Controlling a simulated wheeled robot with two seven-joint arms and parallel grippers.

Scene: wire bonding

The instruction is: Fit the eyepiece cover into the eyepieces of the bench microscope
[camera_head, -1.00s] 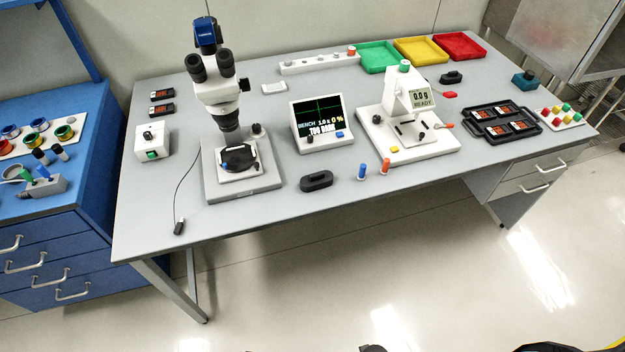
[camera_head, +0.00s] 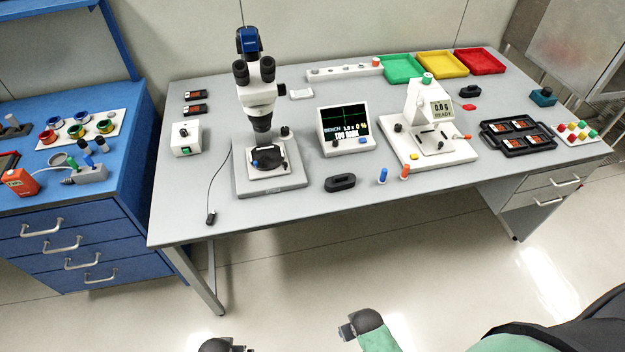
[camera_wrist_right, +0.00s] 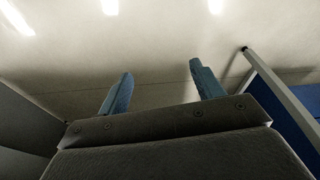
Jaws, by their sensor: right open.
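The bench microscope (camera_head: 257,98) stands at the left of the grey table, its two black eyepieces (camera_head: 254,70) angled up toward me and bare. A black, rounded oblong piece (camera_head: 340,183), which looks like the eyepiece cover, lies flat near the table's front edge, right of the microscope base. My right gripper (camera_head: 347,330) is low in front of the table, well away from both. In the right wrist view its two blue fingers (camera_wrist_right: 161,72) are apart with nothing between them. My left gripper (camera_head: 238,347) only just shows at the bottom edge, and its jaws cannot be made out.
A display unit (camera_head: 345,130) stands behind the black piece, and a blue and an orange peg (camera_head: 405,172) stand to its right. A white gauge stand (camera_head: 425,130) is farther right. A thin cable (camera_head: 211,217) lies left of the microscope. The floor before the table is clear.

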